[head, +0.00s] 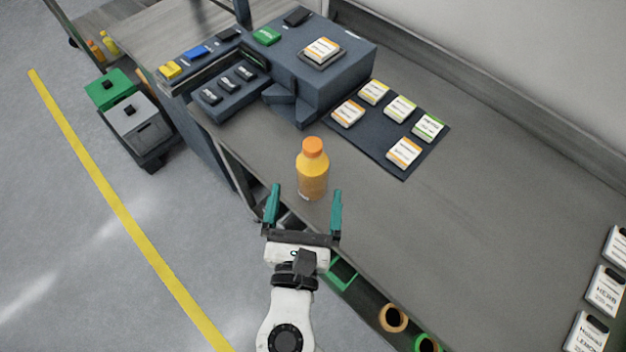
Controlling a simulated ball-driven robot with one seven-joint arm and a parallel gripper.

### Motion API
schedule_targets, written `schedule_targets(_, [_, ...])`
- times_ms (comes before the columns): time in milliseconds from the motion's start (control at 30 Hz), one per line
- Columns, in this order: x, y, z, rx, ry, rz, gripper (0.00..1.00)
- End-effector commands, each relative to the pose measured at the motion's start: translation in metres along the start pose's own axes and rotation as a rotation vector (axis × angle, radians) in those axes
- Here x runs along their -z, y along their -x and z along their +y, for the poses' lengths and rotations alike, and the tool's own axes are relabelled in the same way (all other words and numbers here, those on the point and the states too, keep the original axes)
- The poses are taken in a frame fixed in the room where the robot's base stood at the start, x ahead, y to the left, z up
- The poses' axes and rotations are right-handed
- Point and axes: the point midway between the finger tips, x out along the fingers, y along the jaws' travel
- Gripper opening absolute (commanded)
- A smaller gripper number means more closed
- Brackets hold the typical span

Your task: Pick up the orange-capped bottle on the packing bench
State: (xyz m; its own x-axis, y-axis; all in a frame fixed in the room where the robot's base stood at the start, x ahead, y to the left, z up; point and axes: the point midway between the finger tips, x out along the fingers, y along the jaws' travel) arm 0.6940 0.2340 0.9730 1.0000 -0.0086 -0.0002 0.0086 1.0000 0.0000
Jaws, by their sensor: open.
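The orange-capped bottle (312,172) stands upright on the grey packing bench (455,245), near its front edge. Its body is yellow-orange and its cap is orange. My gripper (304,206) has two teal fingers spread wide apart, and nothing is held between them. The fingers point toward the bottle, one to each side of its lower part in the picture. I cannot tell whether the fingertips reach level with the bottle.
A dark machine block (325,75) stands behind the bottle. A dark mat (385,157) with several labelled cards lies behind right. More labelled cards (606,291) lie at the far right. Bins (138,122) stand on the floor at left. The bench right of the bottle is clear.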

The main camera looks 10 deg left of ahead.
Motion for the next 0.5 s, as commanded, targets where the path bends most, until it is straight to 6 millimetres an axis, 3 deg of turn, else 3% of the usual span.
schedule_targets(33, [0.017, 0.0, 0.0, 0.0, 0.0, 0.0, 0.97])
schedule_targets(200, [0.037, 0.0, 0.0, 0.0, 0.0, 0.0, 0.97])
schedule_targets(367, [0.039, -0.003, 0.0, 0.001, 0.0, -0.001, 0.97])
schedule_targets(500, [0.037, -0.016, 0.0, 0.001, 0.0, -0.001, 0.97])
